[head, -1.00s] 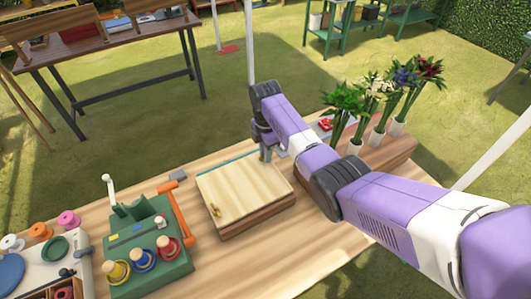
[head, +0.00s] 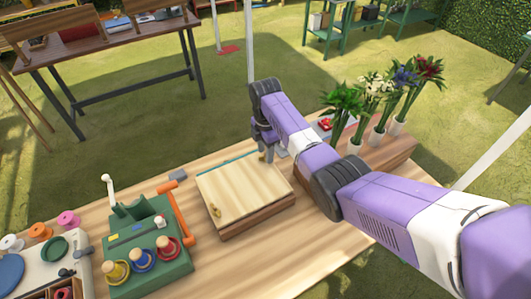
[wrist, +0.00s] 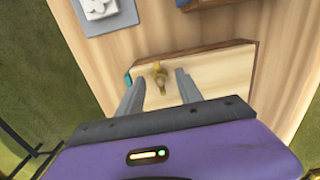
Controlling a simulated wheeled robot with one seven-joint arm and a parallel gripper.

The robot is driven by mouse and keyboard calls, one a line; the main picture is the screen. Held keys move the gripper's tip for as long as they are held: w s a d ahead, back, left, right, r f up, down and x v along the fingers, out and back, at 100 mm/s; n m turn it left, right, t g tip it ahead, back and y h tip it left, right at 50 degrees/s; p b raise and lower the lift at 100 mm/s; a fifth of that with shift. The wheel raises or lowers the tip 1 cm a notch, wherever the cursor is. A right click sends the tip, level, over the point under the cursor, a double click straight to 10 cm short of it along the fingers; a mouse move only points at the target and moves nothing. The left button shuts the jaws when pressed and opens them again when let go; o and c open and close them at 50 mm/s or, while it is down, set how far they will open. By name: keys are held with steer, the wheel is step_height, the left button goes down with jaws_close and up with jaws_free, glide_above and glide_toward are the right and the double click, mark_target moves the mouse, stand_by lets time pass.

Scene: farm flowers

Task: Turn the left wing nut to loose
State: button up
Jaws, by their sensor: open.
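A flat wooden press (head: 238,190) lies on the workbench. One small brass wing nut (head: 216,211) shows on its near left part in the head view. My gripper (head: 266,153) is over the far right part of the press, away from that nut. In the wrist view, a brass wing nut (wrist: 158,72) stands on the press (wrist: 215,72) between the fingertips of my gripper (wrist: 156,82). The fingers are open, one on each side of it, with gaps. In the head view this second nut is mostly hidden by my gripper.
A green tool stand (head: 150,262) with coloured knobs and an orange handle (head: 180,213) is left of the press. Vases of flowers (head: 378,132) stand at the right behind my arm. Bare wood (head: 270,245) lies in front of the press.

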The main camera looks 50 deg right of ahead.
step_height(320, 180, up, 7)
steer(key=shift+b, duration=0.55)
